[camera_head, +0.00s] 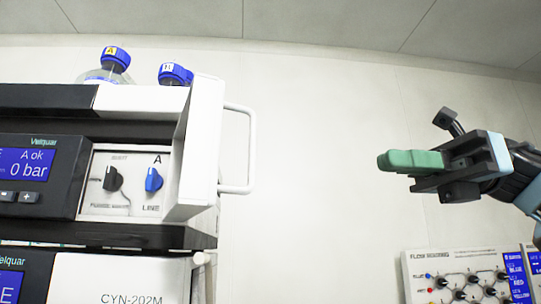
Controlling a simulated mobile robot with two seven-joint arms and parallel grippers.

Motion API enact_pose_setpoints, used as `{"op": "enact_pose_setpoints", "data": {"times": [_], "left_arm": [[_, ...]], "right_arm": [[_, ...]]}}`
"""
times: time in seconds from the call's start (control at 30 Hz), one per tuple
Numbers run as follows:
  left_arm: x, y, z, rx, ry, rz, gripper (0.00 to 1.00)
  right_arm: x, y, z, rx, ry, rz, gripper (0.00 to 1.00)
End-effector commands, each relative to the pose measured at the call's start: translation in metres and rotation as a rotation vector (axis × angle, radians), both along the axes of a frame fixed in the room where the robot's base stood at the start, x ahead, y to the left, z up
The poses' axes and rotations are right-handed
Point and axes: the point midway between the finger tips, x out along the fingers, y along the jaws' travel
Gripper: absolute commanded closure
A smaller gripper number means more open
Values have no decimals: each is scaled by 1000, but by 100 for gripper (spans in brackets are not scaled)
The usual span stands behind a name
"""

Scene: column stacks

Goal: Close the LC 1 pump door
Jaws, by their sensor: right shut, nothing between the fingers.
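The pump door (196,145) is a white panel with a white bar handle (250,150) on its right side. It stands swung open, edge toward me, at the right end of the pump unit. Behind it the pump's front panel (124,208) shows a black knob (112,179) and a blue knob (153,180). My right gripper (384,162) has green fingertips, is shut and empty, and hangs in the air to the right of the handle, clear of it. My left gripper is not in view.
Two blue-capped bottles (115,58) stand on top of the stack. A dark display module (38,176) reads 0 bar. A white unit marked CYN-202M (125,278) is below. A flow panel (466,278) stands at lower right. Open air lies between handle and gripper.

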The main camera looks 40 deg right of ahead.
Motion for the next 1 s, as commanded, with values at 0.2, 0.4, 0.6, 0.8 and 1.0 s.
{"op": "enact_pose_setpoints", "data": {"times": [0.2,0.4,0.6,0.8,1.0], "left_arm": [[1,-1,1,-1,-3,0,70],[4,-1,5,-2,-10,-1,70],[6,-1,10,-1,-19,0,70],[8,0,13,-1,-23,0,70],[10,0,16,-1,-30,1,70]], "right_arm": [[2,6,0,-1,1,1,100],[13,32,-1,-2,3,0,100],[27,67,-1,-2,4,0,100],[40,100,-2,-1,4,0,100],[49,121,-1,2,2,0,100]]}}
